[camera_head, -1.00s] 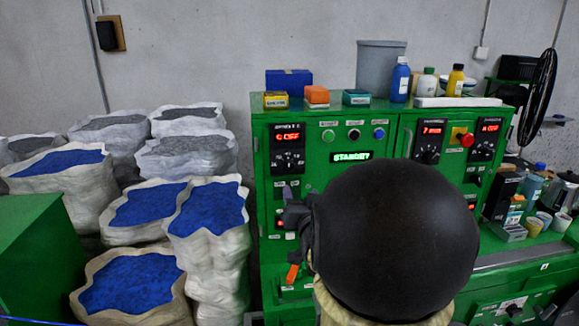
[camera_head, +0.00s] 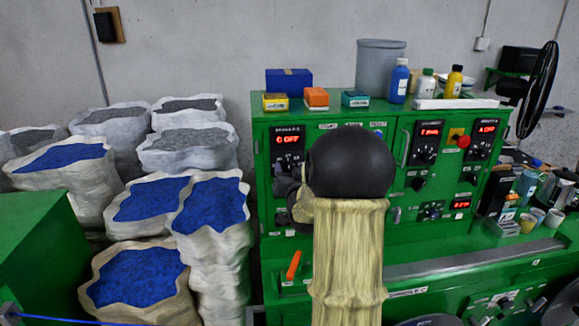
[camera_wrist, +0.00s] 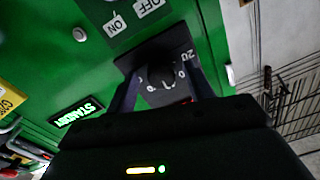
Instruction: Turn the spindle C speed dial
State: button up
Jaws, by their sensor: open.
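A black dial knob (camera_wrist: 160,80) with white numbers around it sits on a dark plate on the green cabinet in the wrist view. My gripper (camera_wrist: 163,88) is open, with one finger on each side of the knob. I cannot tell whether the fingers touch it. The dial's name label is not readable here. In the head view my wrist and the dark gripper (camera_head: 287,190) are in front of the cabinet's left column, below a red display (camera_head: 290,140).
More dials and red displays (camera_head: 430,132) are on the right of the green cabinet (camera_head: 400,240). An orange lever (camera_head: 293,265) is lower left. Sacks (camera_head: 140,280) stand left.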

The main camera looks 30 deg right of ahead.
jog(key=shift+w, duration=0.25)
jog(key=shift+c, duration=0.2)
jog(key=c, duration=0.9)
